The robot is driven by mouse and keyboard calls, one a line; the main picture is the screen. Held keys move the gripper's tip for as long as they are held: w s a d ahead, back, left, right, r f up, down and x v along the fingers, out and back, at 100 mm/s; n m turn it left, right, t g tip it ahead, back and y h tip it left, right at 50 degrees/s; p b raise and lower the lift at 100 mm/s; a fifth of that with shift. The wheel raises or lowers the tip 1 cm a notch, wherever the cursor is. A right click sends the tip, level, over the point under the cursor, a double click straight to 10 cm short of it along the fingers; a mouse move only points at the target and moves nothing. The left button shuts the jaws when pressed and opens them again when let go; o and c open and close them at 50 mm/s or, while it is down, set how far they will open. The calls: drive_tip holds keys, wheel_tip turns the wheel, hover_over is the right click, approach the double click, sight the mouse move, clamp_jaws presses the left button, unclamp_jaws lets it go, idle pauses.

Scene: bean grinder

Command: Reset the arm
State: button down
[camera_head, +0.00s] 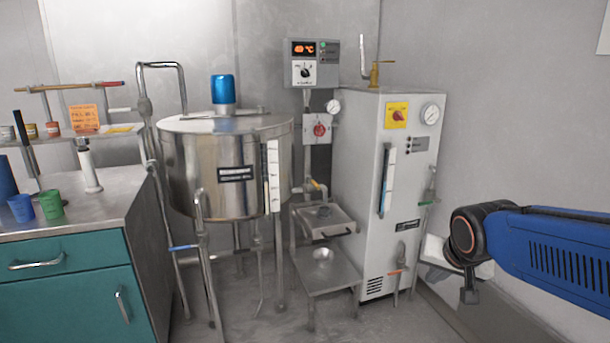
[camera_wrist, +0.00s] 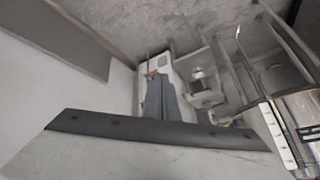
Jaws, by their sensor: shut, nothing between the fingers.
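My blue arm (camera_head: 565,253) reaches in from the right edge of the head view, with a dark round joint at its end. My gripper (camera_head: 469,297) hangs below that joint, small and partly hidden, in front of the right wall's base. In the wrist view my gripper (camera_wrist: 160,80) shows as dark grey fingers close together. They are shut with nothing between them. No object touches the gripper in either view.
A white cabinet (camera_head: 360,240) with gauge and valves stands left of my arm. A steel tank (camera_head: 215,165) with a blue motor stands further left. A teal counter (camera_head: 65,290) holding cups is at far left. Open floor lies in front.

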drive_tip(key=s+f+n+g, duration=0.2)
drive_tip(key=s+f+n, duration=0.1)
drive_tip(key=s, duration=1.4)
drive_tip(key=shift+s+a+n+y, duration=0.25)
drive_tip(key=shift+s+n+y, duration=0.15)
drive_tip(key=shift+n, duration=0.3)
